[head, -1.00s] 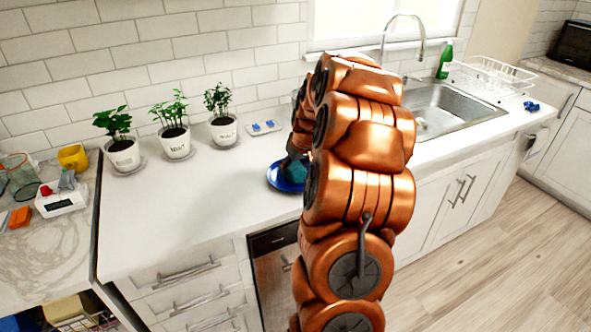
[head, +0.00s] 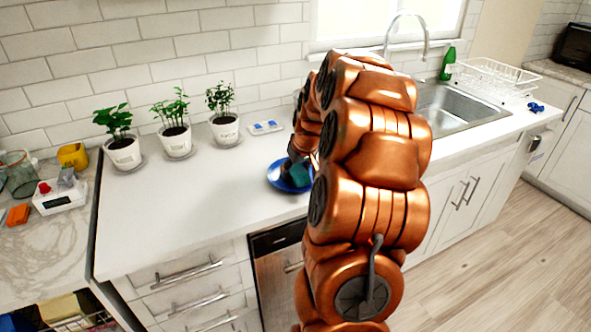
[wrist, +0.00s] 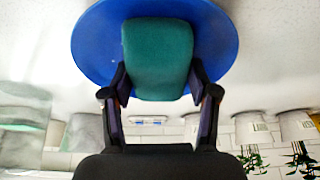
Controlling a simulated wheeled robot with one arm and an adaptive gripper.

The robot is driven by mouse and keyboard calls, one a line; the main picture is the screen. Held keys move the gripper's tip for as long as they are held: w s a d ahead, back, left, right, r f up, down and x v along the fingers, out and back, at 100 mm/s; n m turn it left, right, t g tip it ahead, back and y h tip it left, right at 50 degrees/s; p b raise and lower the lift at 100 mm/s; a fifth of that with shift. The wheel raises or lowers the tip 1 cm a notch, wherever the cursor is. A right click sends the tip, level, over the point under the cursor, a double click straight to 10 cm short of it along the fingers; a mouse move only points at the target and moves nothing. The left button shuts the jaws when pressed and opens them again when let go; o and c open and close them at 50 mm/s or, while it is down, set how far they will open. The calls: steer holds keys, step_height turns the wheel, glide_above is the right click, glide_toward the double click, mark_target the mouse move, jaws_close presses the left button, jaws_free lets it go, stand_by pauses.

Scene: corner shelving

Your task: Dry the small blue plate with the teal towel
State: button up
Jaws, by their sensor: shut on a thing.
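The small blue plate (head: 278,177) lies on the white counter, left of my arm in the head view. It also shows in the wrist view (wrist: 95,45) as a blue disc. The teal towel (wrist: 157,55) is a folded pad over the plate, and a bit of it shows in the head view (head: 299,172). My gripper (wrist: 158,92) is shut on the towel's near end and holds it at the plate. Whether the towel presses on the plate all over cannot be told. My arm hides the plate's right part in the head view.
Three potted plants (head: 174,138) stand along the back wall, with a small light tray (head: 265,127) beside them. The sink (head: 445,110), a green bottle (head: 447,63) and a dish rack (head: 495,75) are at the right. The counter left of the plate is clear.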

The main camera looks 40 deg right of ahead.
steer(key=shift+s+a+b, duration=0.2)
steer(key=shift+s+b, duration=0.05)
steer(key=shift+b, duration=0.1)
steer(key=shift+s+a, duration=0.1)
steer(key=shift+s+a+b, duration=0.15)
steer(key=shift+s+b, duration=0.1)
steer(key=shift+b, duration=0.15)
steer(key=shift+w+d+f+b, duration=0.15)
steer(key=shift+w+d, duration=0.2)
steer(key=shift+w, duration=0.25)
steer(key=shift+w+d+f+b, duration=0.15)
steer(key=shift+w+d, duration=0.2)
steer(key=shift+w, duration=0.2)
steer(key=shift+w+d+r, duration=0.2)
steer(key=shift+w+d, duration=0.15)
steer(key=shift+w+d+f+b, duration=0.1)
steer(key=shift+w+d+b, duration=0.2)
steer(key=shift+b, duration=0.1)
steer(key=shift+s+a+b, duration=0.3)
steer(key=shift+s+b, duration=0.15)
steer(key=shift+s, duration=0.1)
steer(key=shift+s+a+b, duration=0.45)
steer(key=shift+s+b, duration=0.2)
steer(key=shift+s, duration=0.1)
steer(key=shift+s+a+b, duration=0.4)
steer(key=shift+s+b, duration=0.2)
steer(key=shift+s, duration=0.1)
steer(key=shift+w+d, duration=0.4)
steer(key=shift+w, duration=0.25)
